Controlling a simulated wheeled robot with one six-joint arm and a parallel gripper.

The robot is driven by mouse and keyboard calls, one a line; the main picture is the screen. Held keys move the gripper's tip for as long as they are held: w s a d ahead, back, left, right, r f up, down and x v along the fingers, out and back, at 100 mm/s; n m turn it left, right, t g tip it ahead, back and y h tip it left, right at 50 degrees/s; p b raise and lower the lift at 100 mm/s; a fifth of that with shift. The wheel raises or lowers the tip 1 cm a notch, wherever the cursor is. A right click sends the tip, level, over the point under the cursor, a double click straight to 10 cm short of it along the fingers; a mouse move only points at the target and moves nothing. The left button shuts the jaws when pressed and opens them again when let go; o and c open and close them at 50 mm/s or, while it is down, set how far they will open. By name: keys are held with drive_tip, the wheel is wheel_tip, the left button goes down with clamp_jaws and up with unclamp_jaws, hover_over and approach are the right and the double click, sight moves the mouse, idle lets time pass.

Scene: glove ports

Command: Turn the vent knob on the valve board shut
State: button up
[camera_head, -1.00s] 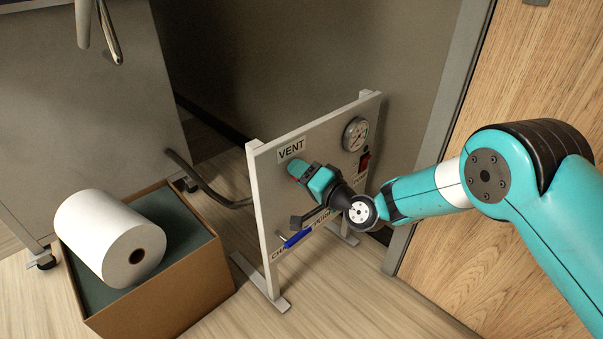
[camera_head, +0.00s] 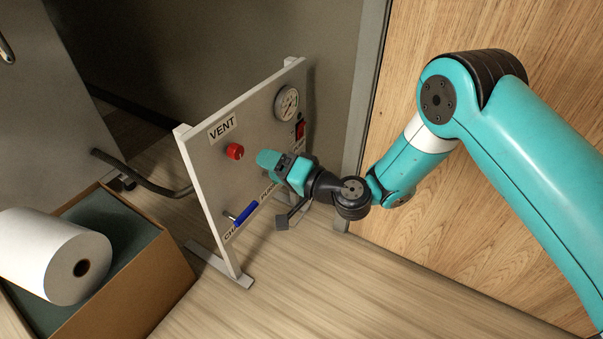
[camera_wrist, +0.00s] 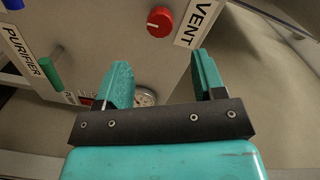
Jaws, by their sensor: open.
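The valve board (camera_head: 205,165) is an upright pale panel on feet. Its red vent knob (camera_head: 235,151) sits below the VENT label (camera_head: 222,129), with a white mark on its face in the wrist view (camera_wrist: 159,22). My gripper (camera_head: 268,160) is in front of the board, to the right of the knob and apart from it. In the wrist view my two teal fingers (camera_wrist: 163,80) are spread with nothing between them, and the knob is beyond their tips.
The board also carries a gauge (camera_head: 287,103), a red switch (camera_head: 300,130), a blue handle (camera_head: 245,214) and a green handle (camera_wrist: 51,73). A box (camera_head: 150,290) with a white roll (camera_head: 50,255) stands left. A wooden door (camera_head: 450,215) is at right.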

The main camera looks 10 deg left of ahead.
drive_tip(key=b+v, duration=0.7)
drive_tip(key=b, duration=0.3)
drive_tip(key=shift+b, duration=0.35)
drive_tip(key=shift+s+d+f, duration=0.1)
drive_tip(key=shift+d, duration=0.05)
drive_tip(key=s+d+r+n+g+h+p, duration=0.35)
drive_tip(key=s+r+n+g, duration=0.3)
drive_tip(key=s+r, duration=0.35)
drive_tip(key=s+d+r+h+p, duration=0.1)
drive_tip(key=s+d+r+h, duration=0.1)
drive_tip(key=s+d+h, duration=0.5)
drive_tip(key=s+d+r+h+p, duration=0.2)
drive_tip(key=s+d, duration=0.2)
drive_tip(key=d, duration=0.7)
wheel_tip(320, 180, up, 38)
drive_tip(key=p, duration=3.7)
drive_tip(key=shift+a, duration=0.15)
